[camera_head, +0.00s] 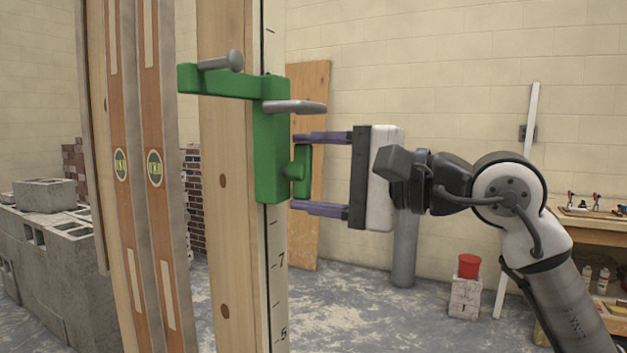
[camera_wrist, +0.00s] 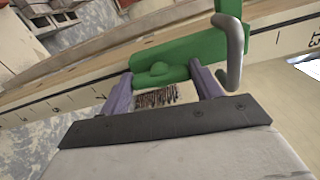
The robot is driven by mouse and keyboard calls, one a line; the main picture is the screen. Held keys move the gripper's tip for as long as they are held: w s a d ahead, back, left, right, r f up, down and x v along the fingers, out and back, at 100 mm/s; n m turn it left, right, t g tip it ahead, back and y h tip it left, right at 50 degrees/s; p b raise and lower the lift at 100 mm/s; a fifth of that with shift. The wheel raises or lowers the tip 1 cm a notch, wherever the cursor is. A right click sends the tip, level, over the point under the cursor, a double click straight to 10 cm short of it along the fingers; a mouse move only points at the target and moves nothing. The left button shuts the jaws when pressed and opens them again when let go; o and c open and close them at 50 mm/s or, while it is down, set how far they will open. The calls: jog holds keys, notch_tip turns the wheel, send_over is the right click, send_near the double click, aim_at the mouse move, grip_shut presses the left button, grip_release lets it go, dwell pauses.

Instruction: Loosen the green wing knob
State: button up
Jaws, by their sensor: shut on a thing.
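The green wing knob (camera_head: 300,170) sticks out from the right side of a green clamp bracket (camera_head: 271,150) on an upright wooden pole with a marked scale. My gripper (camera_head: 300,171) comes in from the right, with one purple finger above the knob and one below. In the wrist view the knob (camera_wrist: 160,74) lies between the two fingertips (camera_wrist: 163,84), which are shut on its ends. The bracket also shows in the wrist view (camera_wrist: 190,46). A grey bent handle (camera_head: 295,107) sits on the bracket above my upper finger.
The wooden pole (camera_head: 228,200) stands just left of the clamp. Two spirit levels (camera_head: 155,200) stand left of it. Concrete blocks (camera_head: 60,240) are at far left.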

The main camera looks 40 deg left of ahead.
jog(key=shift+n, duration=0.7)
jog(key=o, duration=1)
jog(key=b+v, duration=0.1)
jog(key=v, duration=1.3)
jog(key=shift+s+b, duration=0.1)
jog(key=shift+b, duration=0.3)
